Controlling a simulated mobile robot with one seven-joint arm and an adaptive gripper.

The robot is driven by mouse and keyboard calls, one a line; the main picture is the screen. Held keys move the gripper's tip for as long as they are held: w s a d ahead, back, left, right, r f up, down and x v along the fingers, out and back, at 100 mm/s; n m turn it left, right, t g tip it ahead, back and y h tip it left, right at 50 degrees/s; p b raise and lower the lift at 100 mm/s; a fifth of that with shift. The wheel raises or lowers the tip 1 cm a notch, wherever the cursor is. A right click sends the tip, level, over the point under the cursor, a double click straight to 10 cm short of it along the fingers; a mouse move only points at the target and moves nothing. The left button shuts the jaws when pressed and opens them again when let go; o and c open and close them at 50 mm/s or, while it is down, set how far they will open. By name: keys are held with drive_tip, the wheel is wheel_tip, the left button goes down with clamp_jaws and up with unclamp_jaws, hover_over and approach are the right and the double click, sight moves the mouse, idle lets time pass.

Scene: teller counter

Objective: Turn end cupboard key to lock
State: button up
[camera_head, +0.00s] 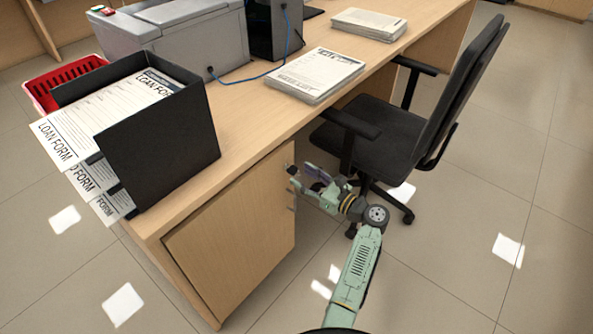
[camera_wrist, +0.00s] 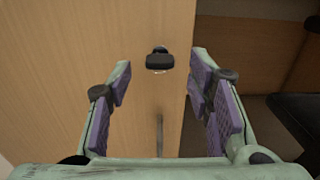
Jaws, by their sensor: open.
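The end cupboard door (camera_head: 235,240) is a light wood panel at the end of the counter and looks closed. Its key (camera_wrist: 160,61) has a dark head and sits in the lock near the door's edge, upper middle in the wrist view. In the head view the key (camera_head: 291,170) is a small dark spot beside my fingers. My gripper (camera_head: 300,180) is open. In the wrist view my gripper (camera_wrist: 161,80) has its purple-padded fingers on either side of the key, apart from it. A thin metal handle (camera_wrist: 159,134) stands below the key.
A black tray (camera_head: 160,140) with loan forms, paper stacks (camera_head: 315,74) and a grey machine (camera_head: 180,35) are on the counter. Floor in front of the door is clear.

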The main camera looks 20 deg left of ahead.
sight(297, 172)
drive_tip(key=shift+x, duration=1.7)
clamp_jaws()
